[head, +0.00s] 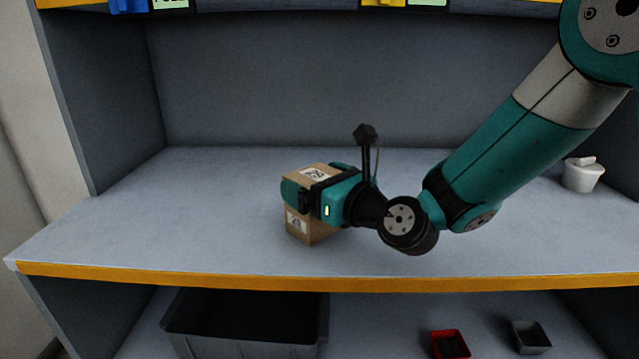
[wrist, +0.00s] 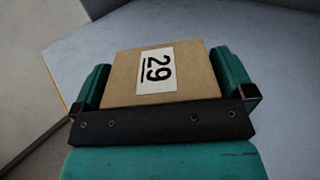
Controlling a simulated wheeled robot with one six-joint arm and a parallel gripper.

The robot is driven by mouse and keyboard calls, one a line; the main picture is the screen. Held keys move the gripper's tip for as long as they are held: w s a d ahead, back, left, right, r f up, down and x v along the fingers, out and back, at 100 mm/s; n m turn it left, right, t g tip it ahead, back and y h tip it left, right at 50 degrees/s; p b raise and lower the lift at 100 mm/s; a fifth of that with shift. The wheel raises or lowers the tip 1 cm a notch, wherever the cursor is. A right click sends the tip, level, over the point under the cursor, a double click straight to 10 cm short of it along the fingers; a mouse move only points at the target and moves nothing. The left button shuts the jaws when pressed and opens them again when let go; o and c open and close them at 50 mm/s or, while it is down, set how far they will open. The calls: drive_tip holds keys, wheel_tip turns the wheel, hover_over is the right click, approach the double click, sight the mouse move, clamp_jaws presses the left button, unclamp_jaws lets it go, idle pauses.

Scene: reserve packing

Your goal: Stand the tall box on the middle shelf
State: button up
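The tall box (head: 298,223) is brown cardboard with white labels. It stands upright on the middle shelf (head: 150,225), left of the shelf's centre and back from its orange front edge. My gripper (head: 312,190) reaches in from the right with its teal fingers around the upper part of the box. In the wrist view the box (wrist: 118,75) shows its top with a "29" label, between the two fingers of my gripper (wrist: 160,80). The fingers look close against both sides. Its far lower side is hidden by my gripper in the head view.
A white container (head: 583,175) stands at the right of the shelf. On the level below are a dark bin (head: 245,348), a small red tray (head: 450,345) and a small grey tray (head: 530,337). The shelf to the left of the box is clear.

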drive_tip(key=shift+r, duration=0.15)
drive_tip(key=b+v, duration=0.5)
drive_tip(key=v, duration=0.6)
drive_tip(key=shift+w, duration=0.1)
drive_tip(key=shift+s+d, duration=0.3)
drive_tip(key=shift+s, duration=0.2)
drive_tip(key=s+a+f+n+g+h, duration=0.15)
drive_tip(key=s+n+g, duration=0.35)
drive_tip(key=n, duration=0.5)
drive_tip(key=s+a+f+n+g, duration=0.1)
drive_tip(key=s+f+n+g, duration=0.4)
drive_tip(key=n, duration=0.6)
drive_tip(key=s+d+n+g+h, duration=0.3)
drive_tip(key=s+d+n+h, duration=0.3)
drive_tip(key=s+d+n, duration=0.3)
drive_tip(key=n, duration=0.4)
drive_tip(key=shift+s+d+f+n, duration=0.2)
drive_tip(key=shift+d+f+n, duration=0.1)
